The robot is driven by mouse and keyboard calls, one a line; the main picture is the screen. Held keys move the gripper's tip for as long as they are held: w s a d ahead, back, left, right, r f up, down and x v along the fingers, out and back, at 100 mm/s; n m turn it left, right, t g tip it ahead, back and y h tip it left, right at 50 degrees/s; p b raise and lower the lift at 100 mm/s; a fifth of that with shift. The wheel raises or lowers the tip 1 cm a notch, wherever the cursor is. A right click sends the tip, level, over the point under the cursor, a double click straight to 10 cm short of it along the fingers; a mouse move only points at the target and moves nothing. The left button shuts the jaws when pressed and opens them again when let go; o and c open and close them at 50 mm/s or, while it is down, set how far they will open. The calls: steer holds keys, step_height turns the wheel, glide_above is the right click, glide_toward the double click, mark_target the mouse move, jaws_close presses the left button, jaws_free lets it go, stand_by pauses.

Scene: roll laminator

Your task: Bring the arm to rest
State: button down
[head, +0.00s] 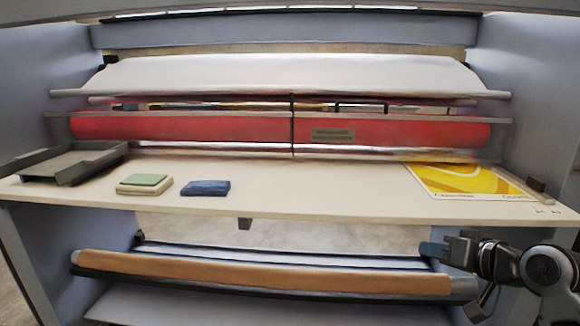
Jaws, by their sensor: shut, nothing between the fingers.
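My gripper (434,250) shows at the lower right of the head view, at the end of my arm. It is shut and holds nothing. It is below the front edge of the laminator's feed table (320,187), in front of the right end of the lower brown roll (270,276). I cannot tell whether it touches the roll. The rest of my arm runs out of the picture at the right edge.
On the feed table are a grey tray (37,170), a green-topped pad (144,181), a blue folded cloth (206,187) and a yellow printed sheet (465,180). A small block (536,184) sits by the sheet. The red roller (230,127) is behind. The table's middle is clear.

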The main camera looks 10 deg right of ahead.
steer(key=s+a+f+m+t, duration=0.2)
steer(key=s+a+f, duration=0.4)
steer(key=a, duration=0.4)
steer(key=s+a+f+m+h, duration=0.1)
steer(key=s+a+f+h, duration=0.15)
steer(key=s, duration=0.45)
steer(key=s+a+f+h, duration=0.1)
steer(key=s+a+f, duration=0.25)
steer(key=s, duration=0.35)
steer(key=s+d+r+n, duration=0.1)
steer(key=s+r+n, duration=0.2)
steer(key=s, duration=1)
steer(key=s+r+n, duration=0.3)
steer(key=s+r, duration=0.1)
steer(key=s, duration=0.9)
steer(key=shift+d, duration=0.4)
